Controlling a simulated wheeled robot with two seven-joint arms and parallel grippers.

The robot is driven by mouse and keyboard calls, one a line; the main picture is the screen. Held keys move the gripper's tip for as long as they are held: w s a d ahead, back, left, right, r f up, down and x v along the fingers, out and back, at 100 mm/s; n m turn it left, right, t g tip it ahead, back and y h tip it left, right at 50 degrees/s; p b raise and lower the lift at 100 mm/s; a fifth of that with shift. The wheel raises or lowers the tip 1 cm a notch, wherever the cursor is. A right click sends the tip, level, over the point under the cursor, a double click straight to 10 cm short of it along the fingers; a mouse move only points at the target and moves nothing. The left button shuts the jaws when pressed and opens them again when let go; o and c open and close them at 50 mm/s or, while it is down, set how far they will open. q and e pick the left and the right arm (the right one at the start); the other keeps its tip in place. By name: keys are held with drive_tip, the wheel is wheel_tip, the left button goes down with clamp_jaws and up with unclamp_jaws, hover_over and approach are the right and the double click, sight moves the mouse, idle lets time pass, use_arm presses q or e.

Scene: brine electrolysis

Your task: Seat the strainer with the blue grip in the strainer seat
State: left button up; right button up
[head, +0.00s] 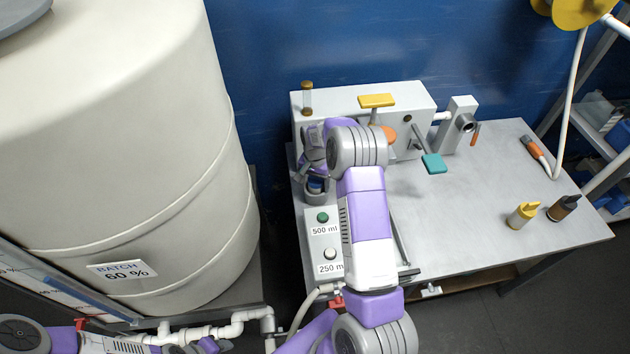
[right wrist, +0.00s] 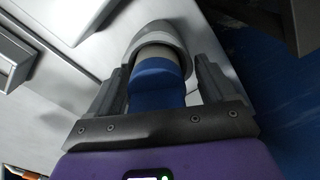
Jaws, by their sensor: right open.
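The strainer's blue grip (right wrist: 158,78) shows in the right wrist view, with a pale cylindrical part directly beyond it. That part sits inside a rounded grey housing, which looks like the strainer seat (right wrist: 150,40). How deep it sits is hidden. In the head view the blue grip (head: 315,184) shows small at the bench's left edge, within the grey seat (head: 317,197). My right gripper (right wrist: 158,82) is open, with one finger on each side of the blue grip. My left arm is at the bottom left of the head view; its fingers cannot be made out.
A yellow-topped piece (head: 523,215) and a dark-topped piece (head: 563,207) stand at right. A large tank (head: 120,150) stands left. The bench's right part is mostly clear.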

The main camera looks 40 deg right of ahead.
drive_tip(key=shift+s+d+f, duration=0.1)
drive_tip(key=shift+s+d, duration=0.05)
drive_tip(key=shift+s, duration=0.1)
drive_tip(key=r, duration=0.4)
drive_tip(key=r+p, duration=0.1)
drive_tip(key=r, duration=0.2)
drive_tip(key=shift+w+r, duration=0.2)
drive_tip(key=shift+r, duration=0.2)
drive_tip(key=shift+r, duration=0.1)
